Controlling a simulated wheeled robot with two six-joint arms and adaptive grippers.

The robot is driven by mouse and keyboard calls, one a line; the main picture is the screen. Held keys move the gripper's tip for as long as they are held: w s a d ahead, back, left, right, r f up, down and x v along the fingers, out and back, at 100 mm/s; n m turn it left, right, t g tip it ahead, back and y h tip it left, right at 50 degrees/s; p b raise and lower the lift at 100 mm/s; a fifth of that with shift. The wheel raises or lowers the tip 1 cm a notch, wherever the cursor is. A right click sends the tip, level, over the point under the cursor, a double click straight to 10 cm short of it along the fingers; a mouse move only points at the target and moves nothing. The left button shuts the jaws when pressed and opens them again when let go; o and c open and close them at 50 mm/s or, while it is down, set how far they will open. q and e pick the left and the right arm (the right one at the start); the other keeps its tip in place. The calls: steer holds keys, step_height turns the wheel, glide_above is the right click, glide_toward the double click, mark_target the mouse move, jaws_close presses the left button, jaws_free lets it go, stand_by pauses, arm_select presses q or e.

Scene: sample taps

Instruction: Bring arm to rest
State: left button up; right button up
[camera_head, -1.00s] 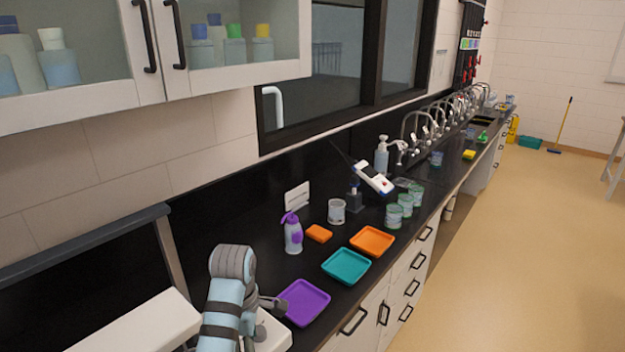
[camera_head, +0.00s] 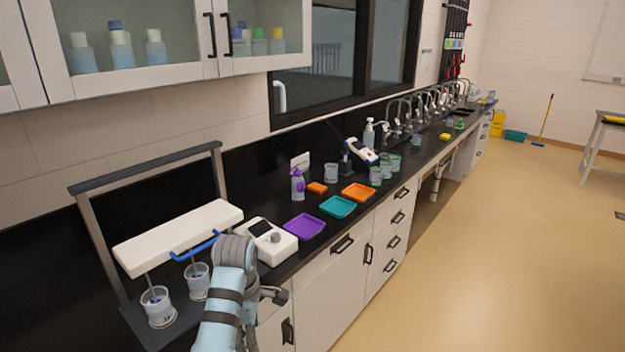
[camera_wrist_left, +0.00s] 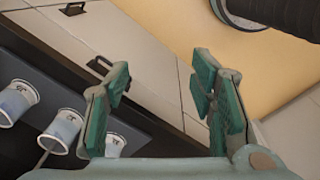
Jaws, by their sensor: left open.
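My left arm (camera_head: 225,305) comes in from the bottom of the head view, bent in front of the counter edge. Its gripper cannot be made out there. In the left wrist view my left gripper (camera_wrist_left: 160,90) is open, with its green-padded fingers wide apart and nothing between them. Cabinet fronts (camera_wrist_left: 150,45) and floor show beyond the fingers. White-rimmed cups (camera_wrist_left: 62,130) on the dark counter lie left of the gripper, apart from it; one is partly hidden behind the left finger. My right gripper is not in view.
A stirrer stand with a white bar (camera_head: 178,235) holds cups (camera_head: 158,308) beside my arm. A white device (camera_head: 270,240), purple tray (camera_head: 305,226), teal tray (camera_head: 338,207) and orange tray (camera_head: 358,193) line the counter. The floor (camera_head: 480,270) at right is open.

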arm_select(q)
steer(key=w+f+m+t, duration=0.6)
steer(key=w+m, duration=0.4)
steer(key=s+a+f+m+b, duration=0.1)
steer(key=s+a+f+m, duration=0.15)
steer(key=s+f, duration=0.65)
steer(key=s+a+f+m+b, duration=0.2)
steer(key=s+f+m, duration=0.15)
steer(key=f, duration=1.15)
steer(key=s+a+f+m+g+b, duration=0.1)
steer(key=s+a+f, duration=0.2)
steer(key=s+f, duration=0.55)
steer(key=s+a+f+m+g+b, duration=0.15)
steer(key=s+f, duration=0.35)
steer(key=s, duration=0.7)
steer(key=s+a+f+g, duration=0.1)
steer(key=s+a+f, duration=0.1)
steer(key=s, duration=1)
steer(key=s+a+f+g, duration=0.2)
steer(key=s+a+f, duration=0.1)
steer(key=s, duration=0.8)
steer(key=shift+s+f+y, duration=0.4)
steer(key=shift+f, duration=0.05)
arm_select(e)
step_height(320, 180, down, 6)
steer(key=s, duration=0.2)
